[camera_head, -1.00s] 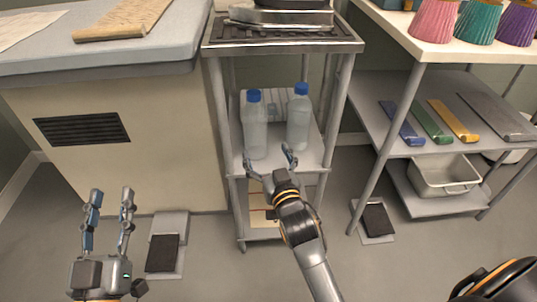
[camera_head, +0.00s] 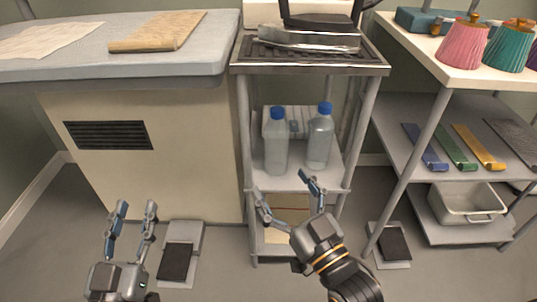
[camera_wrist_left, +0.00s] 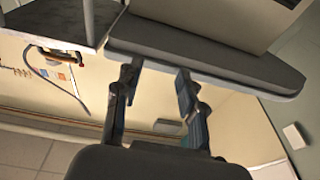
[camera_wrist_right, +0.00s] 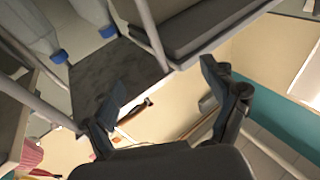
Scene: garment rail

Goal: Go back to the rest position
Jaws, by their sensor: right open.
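My left gripper (camera_head: 131,226) is at the lower left of the head view, fingers apart and empty, in front of the beige cabinet. Its spread fingers also show in the left wrist view (camera_wrist_left: 155,90), with nothing between them. My right gripper (camera_head: 288,200) is open and empty, in front of the narrow metal cart and below its bottle shelf. In the right wrist view its fingers (camera_wrist_right: 165,95) are wide apart with nothing between them. Two clear bottles with blue caps, a left one (camera_head: 276,145) and a right one (camera_head: 319,140), stand upright on the cart's middle shelf.
The metal cart (camera_head: 310,67) stands between the grey-topped counter (camera_head: 60,65) and a shelf unit (camera_head: 460,76) on the right. That unit holds coloured bars, a metal bin (camera_head: 468,203) and pleated shades (camera_head: 464,42). Dark floor pads lie either side of the cart.

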